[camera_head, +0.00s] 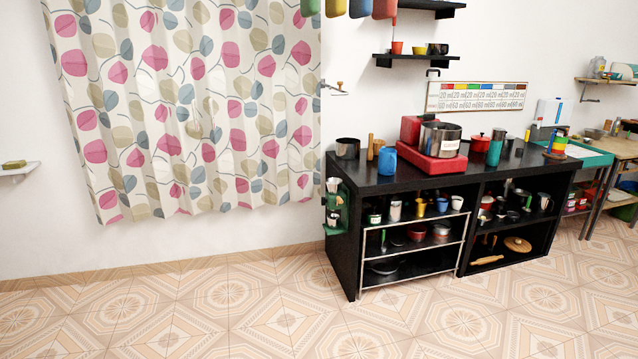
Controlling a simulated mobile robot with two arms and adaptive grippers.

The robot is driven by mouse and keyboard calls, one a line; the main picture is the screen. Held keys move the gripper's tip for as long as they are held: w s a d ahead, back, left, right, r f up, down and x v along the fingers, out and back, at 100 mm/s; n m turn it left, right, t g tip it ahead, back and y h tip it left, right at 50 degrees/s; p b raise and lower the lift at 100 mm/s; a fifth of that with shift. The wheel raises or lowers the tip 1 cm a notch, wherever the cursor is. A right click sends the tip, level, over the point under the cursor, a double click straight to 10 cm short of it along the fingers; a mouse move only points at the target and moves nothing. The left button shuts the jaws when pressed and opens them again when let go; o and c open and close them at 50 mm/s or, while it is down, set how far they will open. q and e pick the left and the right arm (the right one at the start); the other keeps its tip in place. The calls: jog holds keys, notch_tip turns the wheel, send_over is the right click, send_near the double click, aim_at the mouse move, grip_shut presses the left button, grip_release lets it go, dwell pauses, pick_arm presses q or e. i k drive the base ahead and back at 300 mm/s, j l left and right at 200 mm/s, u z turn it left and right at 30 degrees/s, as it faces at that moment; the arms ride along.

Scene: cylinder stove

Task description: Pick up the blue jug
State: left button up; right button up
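A blue jug (387,161) stands upright on the black counter (360,181), close to its front edge and toward its left end. The red stove (420,157) with a large steel pot (440,139) on it is just right of the jug. A brown wooden cylinder (370,147) and a dark pot (347,148) stand to the jug's left and behind it. A smaller blue cup (442,205) sits on the shelf below the counter. Neither of my grippers shows in the head view, and nothing touches the jug.
The tiled floor (229,296) in front of the counter is clear. A curtain (190,110) hangs on the wall to the left. Green holders (337,212) stick out from the counter's left side. A wall shelf (412,56) hangs above the counter.

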aim_at(387, 161)
jog(key=i, duration=2.3)
